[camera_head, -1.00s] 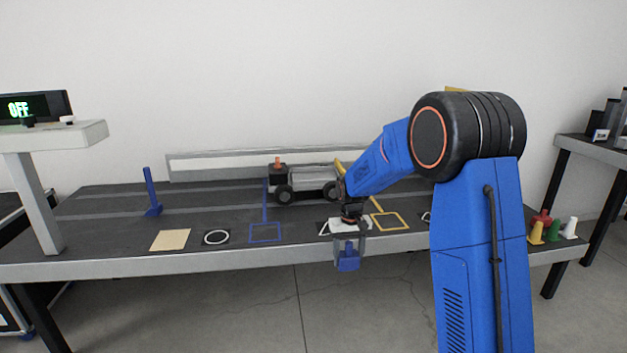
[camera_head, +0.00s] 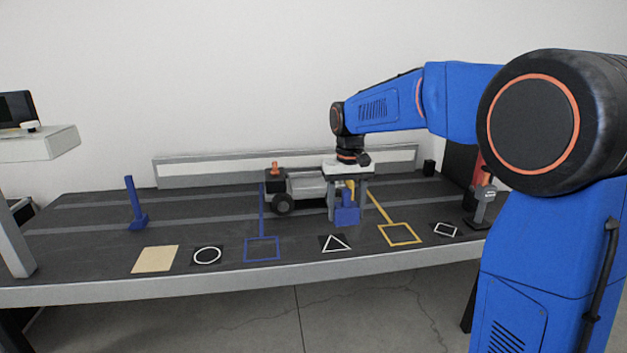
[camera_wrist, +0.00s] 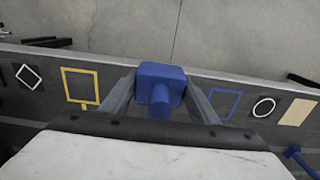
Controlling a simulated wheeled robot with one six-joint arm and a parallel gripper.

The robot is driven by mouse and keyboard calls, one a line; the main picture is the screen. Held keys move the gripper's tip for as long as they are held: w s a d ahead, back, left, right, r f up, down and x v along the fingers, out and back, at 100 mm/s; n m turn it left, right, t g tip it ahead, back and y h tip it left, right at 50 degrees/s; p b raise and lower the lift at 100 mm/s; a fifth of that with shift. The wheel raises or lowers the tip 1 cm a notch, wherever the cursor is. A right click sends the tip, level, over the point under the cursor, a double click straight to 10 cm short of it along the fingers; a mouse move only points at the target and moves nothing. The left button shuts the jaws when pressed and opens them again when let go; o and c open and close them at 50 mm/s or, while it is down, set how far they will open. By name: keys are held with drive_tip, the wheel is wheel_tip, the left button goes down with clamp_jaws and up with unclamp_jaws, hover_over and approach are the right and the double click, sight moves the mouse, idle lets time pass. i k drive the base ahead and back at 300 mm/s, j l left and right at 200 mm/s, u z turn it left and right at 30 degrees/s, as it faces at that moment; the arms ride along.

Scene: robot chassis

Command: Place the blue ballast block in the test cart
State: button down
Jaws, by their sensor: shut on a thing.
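The blue ballast block (camera_head: 347,216) hangs between the fingers of my gripper (camera_head: 348,205), which is shut on it. In the wrist view the block (camera_wrist: 161,73) shows a square body with a round knob, held between the two fingers (camera_wrist: 160,100). The test cart (camera_head: 300,188) is a grey vehicle with dark wheels and an orange knob at its left end. It stands on the dark bench toward the back. In the head view my gripper and the block are in front of the cart's right part and hide it. The cart is not visible in the wrist view.
The bench (camera_head: 90,285) carries a blue square outline (camera_head: 262,249), a yellow one (camera_head: 400,234), circle and triangle cards and a tan pad (camera_head: 155,259). A blue post (camera_head: 134,203) stands at left, a grey-and-red device (camera_head: 482,205) at right. A low rail (camera_head: 220,171) runs behind the cart.

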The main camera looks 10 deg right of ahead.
sight(316, 183)
drive_tip(key=i, duration=1.55)
